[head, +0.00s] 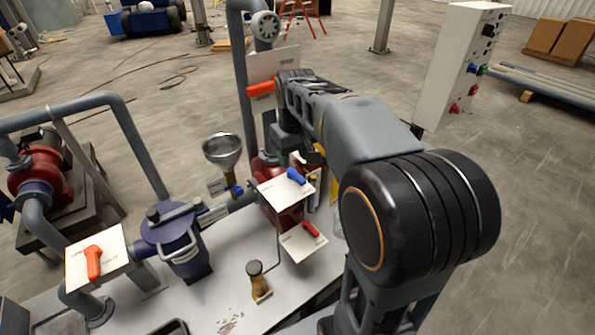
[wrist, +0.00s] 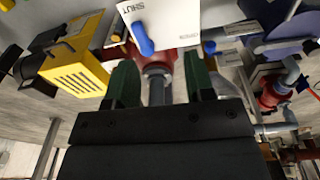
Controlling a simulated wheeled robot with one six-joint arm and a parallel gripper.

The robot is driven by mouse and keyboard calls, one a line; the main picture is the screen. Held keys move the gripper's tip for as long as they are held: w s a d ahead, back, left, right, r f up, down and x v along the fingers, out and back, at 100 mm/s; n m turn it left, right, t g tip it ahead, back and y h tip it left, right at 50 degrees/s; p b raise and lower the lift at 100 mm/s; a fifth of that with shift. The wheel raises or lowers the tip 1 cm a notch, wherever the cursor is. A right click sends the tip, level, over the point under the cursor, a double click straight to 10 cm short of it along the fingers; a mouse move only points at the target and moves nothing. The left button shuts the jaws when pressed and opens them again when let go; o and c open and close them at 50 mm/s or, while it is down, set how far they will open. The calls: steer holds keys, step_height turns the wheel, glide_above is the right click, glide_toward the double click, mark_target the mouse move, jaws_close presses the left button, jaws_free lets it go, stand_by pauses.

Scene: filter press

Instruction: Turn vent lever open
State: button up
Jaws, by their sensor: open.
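A blue lever (head: 296,176) sits on a white plate (head: 272,190) above a red body on the bench. In the wrist view the blue lever (wrist: 142,38) lies on its plate (wrist: 176,22), which reads SHUT, just beyond my fingertips. A red lever (head: 311,229) is on a lower plate, an orange lever (head: 94,262) is at the left, and another orange lever (head: 260,89) is on the upright pipe. The plate labels are too small to tell which is the vent lever. My gripper (wrist: 160,84) is open, its green fingers apart with no lever between them.
A metal funnel (head: 222,150), a blue strainer pot (head: 178,240) and a small brown-yellow bottle (head: 258,280) stand near the levers. In the wrist view a yellow slotted box (wrist: 78,70) is close to the left finger.

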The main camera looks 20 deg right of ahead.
steer(key=g, duration=0.1)
glide_above(299, 177)
steer(key=shift+n, duration=0.4)
step_height(299, 177, down, 13)
steer(key=shift+f+p, duration=0.1)
steer(key=shift+p, duration=0.2)
jaws_close()
